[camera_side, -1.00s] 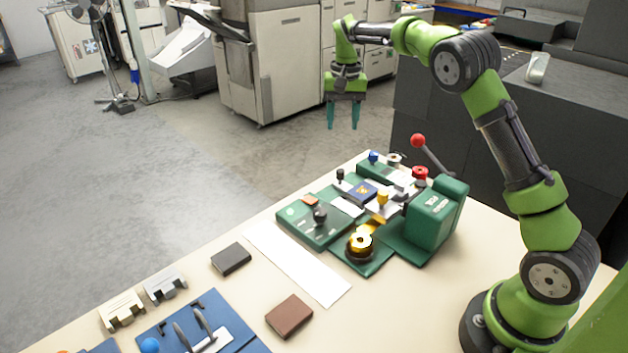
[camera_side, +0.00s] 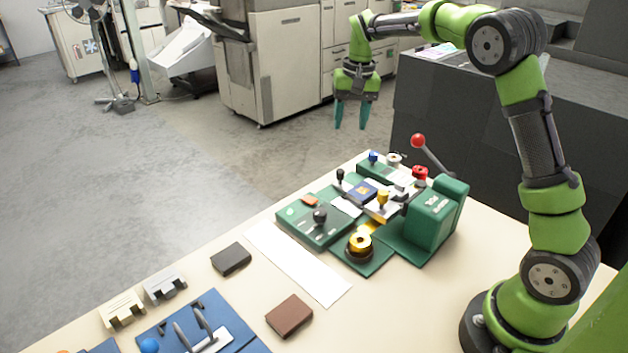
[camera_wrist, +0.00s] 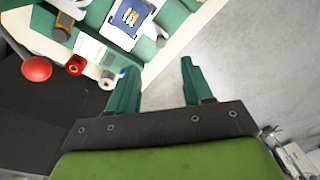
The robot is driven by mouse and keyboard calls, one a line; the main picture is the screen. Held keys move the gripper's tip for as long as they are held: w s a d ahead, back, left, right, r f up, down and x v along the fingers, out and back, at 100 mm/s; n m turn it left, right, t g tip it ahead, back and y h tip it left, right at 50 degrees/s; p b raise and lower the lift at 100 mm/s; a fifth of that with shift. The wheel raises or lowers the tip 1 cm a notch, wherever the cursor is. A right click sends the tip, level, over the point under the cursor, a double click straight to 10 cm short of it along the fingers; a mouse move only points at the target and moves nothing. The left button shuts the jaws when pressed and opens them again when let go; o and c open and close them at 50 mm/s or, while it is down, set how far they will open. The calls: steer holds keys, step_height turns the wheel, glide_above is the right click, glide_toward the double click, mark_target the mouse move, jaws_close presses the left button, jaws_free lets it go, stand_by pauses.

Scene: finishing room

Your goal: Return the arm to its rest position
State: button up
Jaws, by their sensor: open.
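My gripper (camera_side: 352,116) hangs in the air beyond the far edge of the table, its fingers pointing down. It is open and empty, with a clear gap between the two teal fingers, which also show in the wrist view (camera_wrist: 158,90). My green arm bends up from its base at the right and reaches over to the gripper. The green machine (camera_side: 436,216) stands on the table below and nearer than the gripper, and they are apart. A dark blue booklet (camera_side: 362,191) lies on a plate in the machine's middle.
A red-ball lever (camera_side: 418,141) rises at the machine's back. A white strip (camera_side: 297,263), a black block (camera_side: 231,259), a brown block (camera_side: 289,315) and a blue board (camera_side: 205,318) lie on the cream table (camera_side: 385,310). A dark cabinet (camera_side: 440,110) stands behind; grey floor is open at left.

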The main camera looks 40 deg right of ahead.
steer(key=s+a+r+n+t, duration=0.1)
steer(key=s+a, duration=0.3)
steer(key=s, duration=0.4)
steer(key=s+a+r+n+t+y, duration=0.1)
steer(key=s+a+r+t, duration=0.1)
steer(key=s+a, duration=0.3)
steer(key=s+a+r+n+t, duration=0.1)
steer(key=s+a, duration=0.4)
steer(key=s, duration=0.6)
steer(key=shift+s+a+r+n+t+y, duration=0.2)
steer(key=shift+n+t+y, duration=0.25)
steer(key=shift+t, duration=0.65)
